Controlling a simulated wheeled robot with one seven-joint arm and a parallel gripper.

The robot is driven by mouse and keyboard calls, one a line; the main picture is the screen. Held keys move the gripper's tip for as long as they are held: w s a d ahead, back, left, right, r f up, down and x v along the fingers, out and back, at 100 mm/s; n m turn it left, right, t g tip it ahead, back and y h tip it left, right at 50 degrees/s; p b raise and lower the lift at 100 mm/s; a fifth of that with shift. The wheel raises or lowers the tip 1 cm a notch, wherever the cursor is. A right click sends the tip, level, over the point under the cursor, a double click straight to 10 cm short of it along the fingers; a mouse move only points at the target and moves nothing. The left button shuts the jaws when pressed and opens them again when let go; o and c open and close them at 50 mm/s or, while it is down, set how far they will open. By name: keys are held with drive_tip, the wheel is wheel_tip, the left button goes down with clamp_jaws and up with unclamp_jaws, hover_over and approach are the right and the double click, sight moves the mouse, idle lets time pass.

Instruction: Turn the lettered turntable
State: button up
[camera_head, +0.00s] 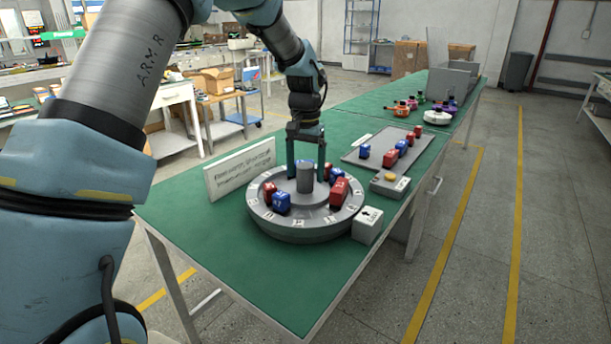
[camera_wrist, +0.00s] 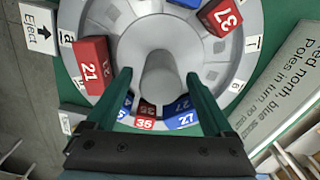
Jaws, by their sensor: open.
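The lettered turntable (camera_head: 322,219) is a round grey disc with small letter labels around its rim, standing on the green table. Red and blue numbered blocks sit on it, among them red block 21 (camera_wrist: 90,65) and red block 37 (camera_wrist: 220,18). A grey cylindrical knob (camera_head: 305,178) rises from its centre; it also shows in the wrist view (camera_wrist: 158,78). My gripper (camera_head: 306,172) points down over the turntable with its green fingers apart, one on each side of the knob. Gaps show between fingers and knob in the wrist view. Some blocks are partly hidden behind my fingers.
A white block with an arrow marked Eject (camera_head: 367,225) stands close at the turntable's right. A white lettered sign (camera_head: 240,170) stands behind left. The table's front left is clear.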

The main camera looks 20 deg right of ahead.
drive_tip(key=shift+f, duration=1.3)
drive_tip(key=shift+c, duration=0.4)
clamp_jaws()
